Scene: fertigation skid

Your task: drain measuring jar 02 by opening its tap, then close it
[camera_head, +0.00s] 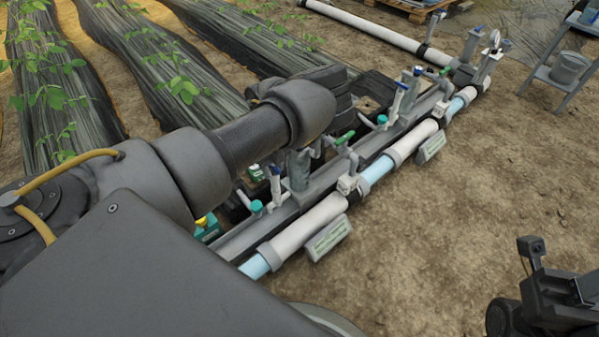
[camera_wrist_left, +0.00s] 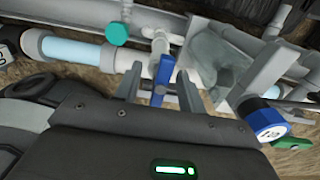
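In the left wrist view, my left gripper (camera_wrist_left: 159,92) has its two grey fingers apart, one on each side of a blue tap lever (camera_wrist_left: 165,70). Gaps show beside the lever, and I see no clear contact. The lever hangs from a white pipe fitting. A clear, jar-like vessel (camera_wrist_left: 208,60) stands just right of it. A blue cap (camera_wrist_left: 266,121) with a white marked face is at the lower right; I cannot read the mark surely. In the head view, my left arm hides its fingertips. Part of my right arm's end shows at lower right; its fingers are not clear.
The skid's pipe line (camera_head: 310,222) runs diagonally, with several taps and label plates. A teal knob (camera_wrist_left: 116,33) is left of the lever. Planted rows lie behind. A grey stand with a bucket (camera_head: 569,67) is at upper right. Bare soil in front is free.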

